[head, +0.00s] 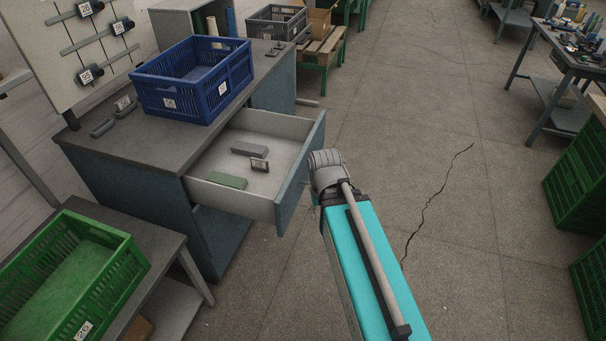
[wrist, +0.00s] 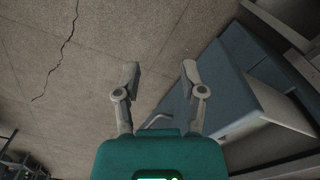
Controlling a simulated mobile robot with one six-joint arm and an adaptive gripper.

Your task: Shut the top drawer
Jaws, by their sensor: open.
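The top drawer (head: 250,203) of the blue-grey cabinet is pulled well out, with its pale inside showing. Its front panel (head: 300,172) faces right, towards my arm. A green block, a grey block and a small labelled piece lie in it. In the wrist view the blue-grey drawer front (wrist: 228,85) is at the right, and part of a pale bar handle (wrist: 158,118) shows low between my fingers. My gripper (wrist: 160,76) is open and empty, with bare floor beyond its fingertips. In the head view it is mostly hidden behind my wrist, just right of the drawer front.
A blue crate (head: 182,104) stands on the cabinet top (head: 105,150), above the drawer. A green crate (head: 118,258) sits on a low bench at the lower left. The cracked floor (head: 400,150) right of the drawer is clear. More green crates stand at the far right.

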